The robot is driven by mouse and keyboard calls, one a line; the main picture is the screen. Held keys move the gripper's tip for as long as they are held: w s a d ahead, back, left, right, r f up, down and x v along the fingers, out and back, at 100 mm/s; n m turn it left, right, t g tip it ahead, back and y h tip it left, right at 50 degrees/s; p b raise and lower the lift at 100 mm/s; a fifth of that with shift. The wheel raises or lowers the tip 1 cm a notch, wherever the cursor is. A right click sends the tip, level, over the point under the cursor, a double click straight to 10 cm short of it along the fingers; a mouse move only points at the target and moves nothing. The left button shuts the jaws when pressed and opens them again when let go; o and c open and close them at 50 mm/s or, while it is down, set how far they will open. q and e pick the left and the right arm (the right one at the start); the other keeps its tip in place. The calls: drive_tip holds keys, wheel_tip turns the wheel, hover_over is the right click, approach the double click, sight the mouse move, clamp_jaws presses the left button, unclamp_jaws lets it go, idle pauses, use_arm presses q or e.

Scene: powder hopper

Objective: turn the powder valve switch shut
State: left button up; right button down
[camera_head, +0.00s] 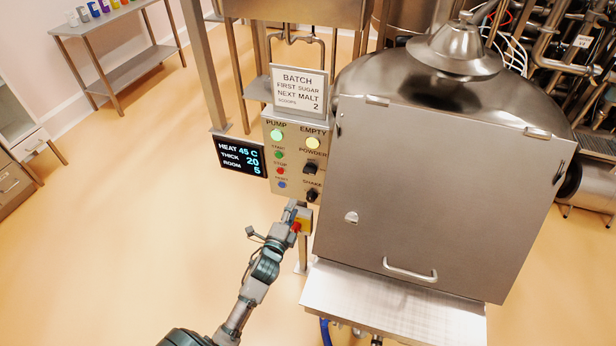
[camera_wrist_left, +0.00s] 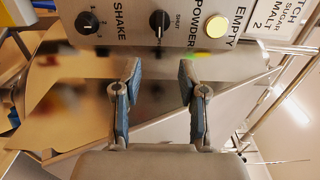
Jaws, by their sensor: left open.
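The powder valve switch (camera_head: 311,168) is a black knob under the "POWDER" label on the steel control panel. In the left wrist view, turned sideways, the powder valve switch (camera_wrist_left: 159,21) has the word "SHUT" at its right, and its handle lies roughly up and down in that picture. My left gripper (camera_head: 299,209) is just below the panel, near the shake knob. In the wrist view my left gripper (camera_wrist_left: 160,76) has its fingers spread and empty, apart from the switch, which lies beyond the gap. My right gripper is not in view.
The black shake knob (camera_head: 312,195) sits just below the switch; it also shows in the wrist view (camera_wrist_left: 88,22). Pump buttons (camera_head: 279,169) stand at the left. A display (camera_head: 240,157) adjoins the panel. The large steel hopper (camera_head: 430,190) blocks the right. Floor at the left is clear.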

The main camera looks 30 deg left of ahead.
sight(308, 174)
use_arm(q)
drive_tip(key=b+x, duration=0.1)
drive_tip(key=x, duration=1.5)
drive_tip(key=shift+d, duration=0.1)
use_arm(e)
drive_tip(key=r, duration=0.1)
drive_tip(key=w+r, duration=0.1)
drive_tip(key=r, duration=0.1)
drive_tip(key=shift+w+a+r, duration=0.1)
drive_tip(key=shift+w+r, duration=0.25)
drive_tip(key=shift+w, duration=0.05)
use_arm(q)
drive_tip(key=shift+f, duration=0.1)
clamp_jaws()
